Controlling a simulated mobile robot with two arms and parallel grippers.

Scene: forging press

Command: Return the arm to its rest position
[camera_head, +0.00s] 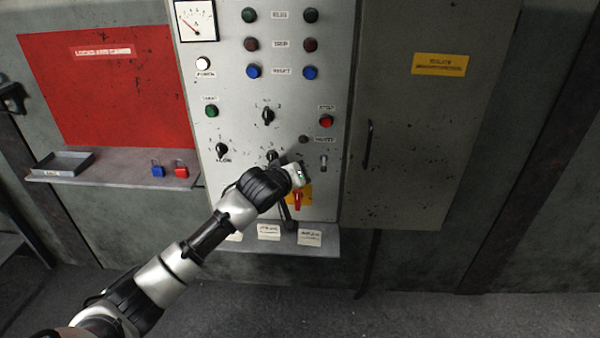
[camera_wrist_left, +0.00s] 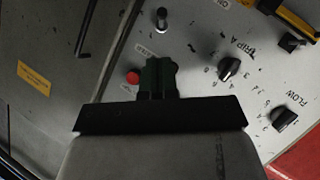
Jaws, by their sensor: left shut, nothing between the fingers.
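My left arm (camera_head: 185,262) reaches in from the lower left of the head view. My left gripper (camera_head: 297,173) is in front of the lower part of the grey control panel (camera_head: 236,110), over the area with a red rotary handle (camera_head: 297,199). In the left wrist view the gripper's fingers (camera_wrist_left: 158,77) are together and hold nothing. They show in front of the panel, between a red button (camera_wrist_left: 133,77) and a rotary knob (camera_wrist_left: 229,69). Whether they touch the panel cannot be told. My right gripper is not in view.
A shelf (camera_head: 115,178) at left carries a blue padlock (camera_head: 158,171), a red padlock (camera_head: 181,171) and a tray (camera_head: 62,164). A ledge (camera_head: 262,243) with labels juts out below the panel. A grey cabinet door (camera_head: 430,130) stands at right. The floor at lower right is clear.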

